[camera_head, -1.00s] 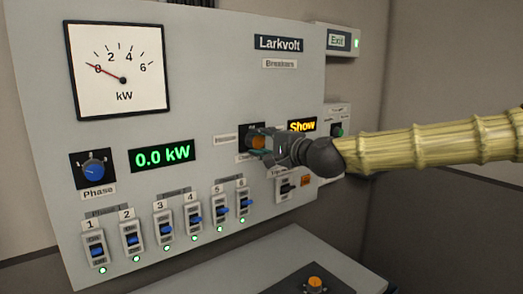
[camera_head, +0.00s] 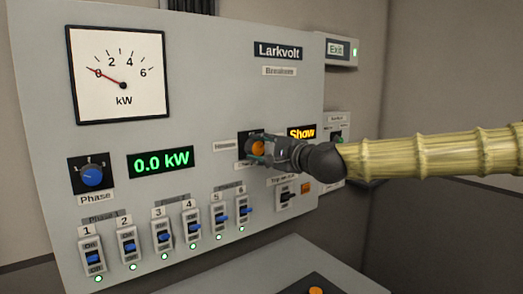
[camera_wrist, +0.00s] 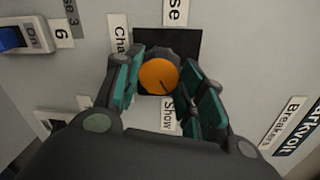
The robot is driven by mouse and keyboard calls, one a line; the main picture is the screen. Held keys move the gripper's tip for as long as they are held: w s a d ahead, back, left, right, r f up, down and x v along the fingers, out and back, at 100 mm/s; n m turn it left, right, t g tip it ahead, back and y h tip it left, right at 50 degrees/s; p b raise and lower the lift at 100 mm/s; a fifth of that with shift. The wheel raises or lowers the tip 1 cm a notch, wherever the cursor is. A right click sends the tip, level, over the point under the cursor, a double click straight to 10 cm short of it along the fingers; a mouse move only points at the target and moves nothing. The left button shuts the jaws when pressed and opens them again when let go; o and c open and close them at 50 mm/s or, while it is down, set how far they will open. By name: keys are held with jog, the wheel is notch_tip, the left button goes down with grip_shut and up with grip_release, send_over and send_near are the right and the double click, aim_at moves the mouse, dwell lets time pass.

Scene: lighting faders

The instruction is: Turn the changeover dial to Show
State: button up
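The changeover dial (camera_head: 258,147) is an orange round knob on a dark square plate on the grey panel. In the wrist view the dial (camera_wrist: 158,76) has a dark pointer line toward the "Show" label (camera_wrist: 168,114). The amber display (camera_head: 301,133) beside it reads "Show". My gripper (camera_head: 262,152) is in front of the dial, coming from the right. In the wrist view its teal-padded fingers (camera_wrist: 157,82) are spread on both sides of the knob, close to it; they do not look clamped on it. The fingers hide part of the dial's plate and labels.
A row of blue breaker switches (camera_head: 163,239) lies below left, with green lamps. A blue Phase dial (camera_head: 92,176), a kW meter (camera_head: 118,72) and a 0.0 kW display (camera_head: 160,161) are left. A small trip switch (camera_head: 284,198) sits just below my gripper. A desk top (camera_head: 300,255) juts out below.

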jog(key=o, duration=0.3)
jog(key=v, duration=1.2)
